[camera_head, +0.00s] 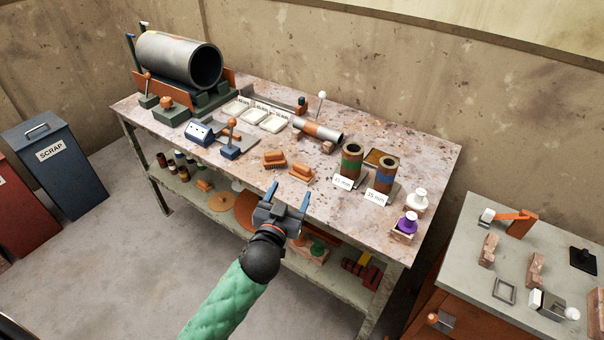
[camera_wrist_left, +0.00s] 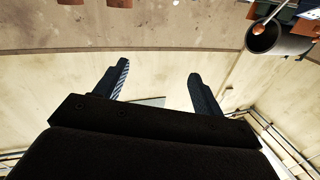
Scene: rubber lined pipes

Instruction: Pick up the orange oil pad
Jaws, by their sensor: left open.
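Two small orange blocks lie side by side near the front edge of the workbench, a left orange block (camera_head: 274,159) and a right orange block (camera_head: 301,173). They look like the orange pads, but I cannot tell which one is the oil pad. My left gripper (camera_head: 288,194) is open and empty, just in front of the bench edge and short of both blocks. In the left wrist view its fingers (camera_wrist_left: 158,76) are spread with nothing between them. Orange pieces (camera_wrist_left: 120,3) are cut off at that view's top edge. My right gripper is not in view.
The workbench (camera_head: 410,150) holds a large grey pipe (camera_head: 165,60), an orange-banded pipe (camera_head: 318,131), two upright banded cylinders (camera_head: 351,161), a purple-topped spool (camera_head: 407,223) and white trays (camera_head: 254,115). A lower shelf (camera_head: 215,212) is cluttered. A side table (camera_head: 470,245) stands at right.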

